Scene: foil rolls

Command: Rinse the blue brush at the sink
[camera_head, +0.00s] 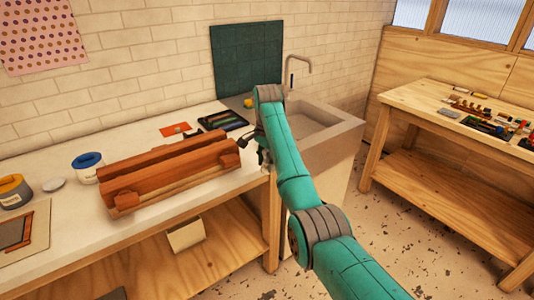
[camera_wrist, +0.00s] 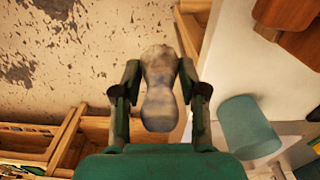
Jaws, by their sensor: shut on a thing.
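My gripper (camera_wrist: 160,95) is shut on a pale, rounded, waisted thing in the wrist view, grey-beige with a bluish lower end. It looks like the blue brush (camera_wrist: 160,108), though its bristles cannot be made out. In the head view, my gripper (camera_head: 256,152) is a small dark shape at the table's right end, beside the brown wooden press; the held thing is not clear there. The grey sink (camera_head: 343,132) stands behind my arm, with a bent tap (camera_head: 299,62) at its back. My arm covers part of the sink.
The brown press (camera_head: 165,172) takes up the front right of the white worktable (camera_head: 75,222). A blue-topped pot (camera_head: 87,166) and a yellow-topped pot (camera_head: 14,191) stand left. A dark board (camera_head: 246,54) leans on the wall. A second bench (camera_head: 420,98) stands right across open floor.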

